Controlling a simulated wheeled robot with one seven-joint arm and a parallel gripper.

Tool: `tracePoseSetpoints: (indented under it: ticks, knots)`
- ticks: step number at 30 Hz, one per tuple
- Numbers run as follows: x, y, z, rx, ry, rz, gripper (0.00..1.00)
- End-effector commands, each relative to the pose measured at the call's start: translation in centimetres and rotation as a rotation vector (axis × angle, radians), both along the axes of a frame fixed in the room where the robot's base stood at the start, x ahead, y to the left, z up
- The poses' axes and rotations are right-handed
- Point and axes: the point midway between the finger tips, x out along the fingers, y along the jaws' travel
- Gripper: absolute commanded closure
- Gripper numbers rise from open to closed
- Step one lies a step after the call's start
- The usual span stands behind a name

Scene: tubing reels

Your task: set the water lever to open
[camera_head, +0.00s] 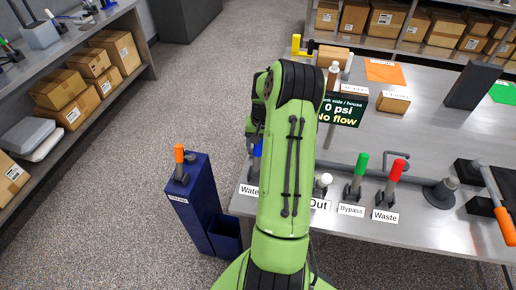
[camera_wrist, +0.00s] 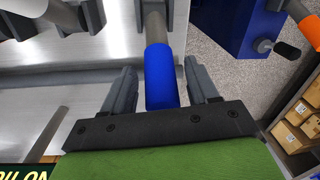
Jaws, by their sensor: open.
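The water lever has a blue grip (camera_head: 257,149) and stands at the table's left front edge behind a partly covered label reading "Wate" (camera_head: 248,190). My green arm hides most of the lever in the head view, and my gripper is hidden there. In the wrist view, the lever's blue grip (camera_wrist: 160,86) on its grey stem lies between the two grey fingers of my gripper (camera_wrist: 160,68). The fingers are open, with a visible gap on each side of the grip. A sign (camera_head: 343,108) reads "0 psi" and "No flow".
Right of the water lever stand a white-tipped lever (camera_head: 325,180), a green bypass lever (camera_head: 360,166) and a red waste lever (camera_head: 397,171). A blue cabinet (camera_head: 195,196) with an orange-handled lever (camera_head: 179,155) stands left of the table. Boxes (camera_head: 395,102) sit farther back.

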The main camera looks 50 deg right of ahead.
Motion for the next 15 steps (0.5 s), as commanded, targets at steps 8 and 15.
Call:
tracePoseSetpoints:
  ticks: [8, 15]
  knots:
    - [0.2, 0.1, -1.9, 0.000, -0.001, 0.001, 0.41]
    - [0.2, 0.1, -1.8, -0.001, -0.001, 0.001, 0.56]
